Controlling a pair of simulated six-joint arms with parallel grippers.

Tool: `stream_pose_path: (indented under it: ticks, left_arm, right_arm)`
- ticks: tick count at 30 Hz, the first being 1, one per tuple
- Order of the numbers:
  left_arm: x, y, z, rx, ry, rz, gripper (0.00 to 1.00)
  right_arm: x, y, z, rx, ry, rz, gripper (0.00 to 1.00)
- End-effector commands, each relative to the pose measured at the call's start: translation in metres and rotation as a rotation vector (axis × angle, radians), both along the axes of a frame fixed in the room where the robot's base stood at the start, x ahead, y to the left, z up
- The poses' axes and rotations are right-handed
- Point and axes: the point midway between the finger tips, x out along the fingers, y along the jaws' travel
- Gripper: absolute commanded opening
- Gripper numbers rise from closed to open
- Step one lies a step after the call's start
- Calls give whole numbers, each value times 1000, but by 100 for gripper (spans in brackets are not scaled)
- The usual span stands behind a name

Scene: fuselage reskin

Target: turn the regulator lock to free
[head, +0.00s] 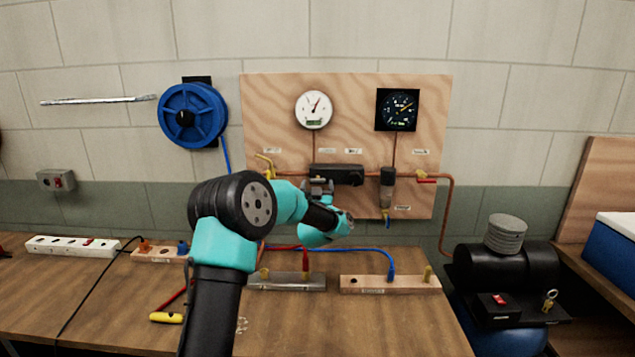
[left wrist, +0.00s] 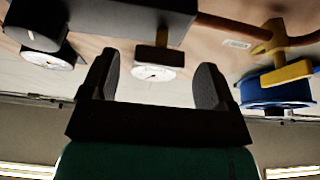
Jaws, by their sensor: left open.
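The dark regulator block (head: 340,174) is mounted on the copper pipe across the plywood board. In the left wrist view, which is upside down, the block (left wrist: 120,18) fills the top left. A small brownish tab (left wrist: 158,54) projects from the block, between my fingers in the picture; it may be the lock, but its setting cannot be read. My left gripper (head: 318,186) is just in front of the block's lower left part. In the left wrist view its two fingers (left wrist: 157,75) are apart, with nothing clearly held. My right gripper is not in view.
Above the block are a white gauge (head: 313,109) and a black gauge (head: 397,109). A yellow valve (head: 264,165) is left of the block, a dark filter (head: 387,180) right of it. A blue hose reel (head: 192,115) hangs left. Fitting blocks and hoses lie on the bench (head: 330,325).

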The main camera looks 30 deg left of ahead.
Motion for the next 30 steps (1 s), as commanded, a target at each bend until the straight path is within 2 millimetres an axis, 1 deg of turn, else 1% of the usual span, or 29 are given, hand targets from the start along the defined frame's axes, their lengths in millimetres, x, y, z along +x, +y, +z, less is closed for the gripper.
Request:
stream_pose_path:
  ticks: [3,7,12,19,30]
  left_arm:
    - [13,7,5,0,0,0,81]
    - [21,12,10,0,0,1,81]
    - [25,14,11,0,1,0,81]
    - [24,14,11,0,1,0,80]
    - [24,13,11,0,1,0,44]
  right_arm:
    - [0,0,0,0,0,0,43]
    - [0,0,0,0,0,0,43]
    - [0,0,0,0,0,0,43]
    - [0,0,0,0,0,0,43]
    - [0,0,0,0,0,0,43]
